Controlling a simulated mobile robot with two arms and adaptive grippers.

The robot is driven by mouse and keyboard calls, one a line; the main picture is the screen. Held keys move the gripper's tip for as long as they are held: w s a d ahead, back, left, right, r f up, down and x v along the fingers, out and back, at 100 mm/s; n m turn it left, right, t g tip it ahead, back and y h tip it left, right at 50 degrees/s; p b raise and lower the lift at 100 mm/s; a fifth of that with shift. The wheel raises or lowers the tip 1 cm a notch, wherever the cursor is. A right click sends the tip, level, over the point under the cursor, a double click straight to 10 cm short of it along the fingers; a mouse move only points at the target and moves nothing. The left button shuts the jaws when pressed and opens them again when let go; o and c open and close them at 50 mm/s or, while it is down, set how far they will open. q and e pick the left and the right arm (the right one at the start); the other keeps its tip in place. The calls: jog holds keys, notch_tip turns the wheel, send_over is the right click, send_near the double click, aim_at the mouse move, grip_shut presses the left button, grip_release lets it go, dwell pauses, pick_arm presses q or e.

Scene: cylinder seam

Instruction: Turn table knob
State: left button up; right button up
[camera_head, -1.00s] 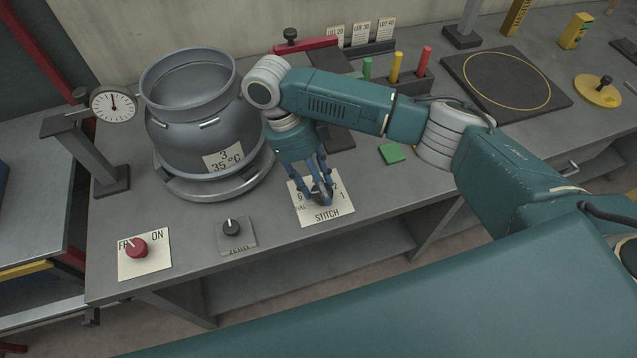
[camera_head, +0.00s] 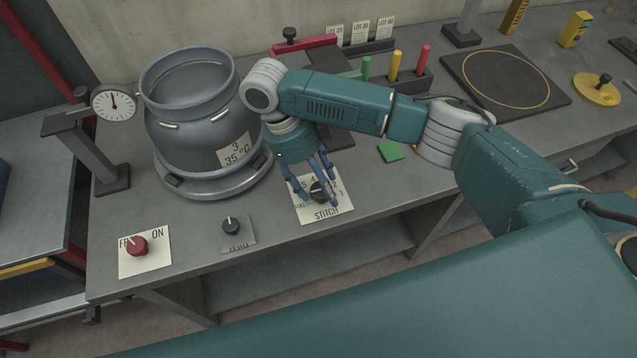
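A dark knob with a pale pointer (camera_head: 319,191) sits on a white plate marked STITCH (camera_head: 333,213) near the bench's front edge. My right gripper (camera_head: 318,197) points down over this plate with its fingers spread on both sides of the knob. It looks open, and I cannot tell whether a fingertip touches the knob. A grey pot (camera_head: 190,125) labelled 3, 35 °C stands on a round grey turntable (camera_head: 215,188) behind and left of the gripper. My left gripper is not in view.
A dark knob (camera_head: 231,226) on a grey plate and a red knob (camera_head: 137,246) on a white plate lie to the left. A dial gauge (camera_head: 114,103) stands by the pot. A green block (camera_head: 391,151) and a rack of coloured pegs (camera_head: 405,84) are right.

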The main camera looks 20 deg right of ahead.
jog(key=shift+w+a+r, duration=0.15)
jog(key=shift+r, duration=0.05)
jog(key=v, duration=1.1)
jog(key=shift+r, duration=0.3)
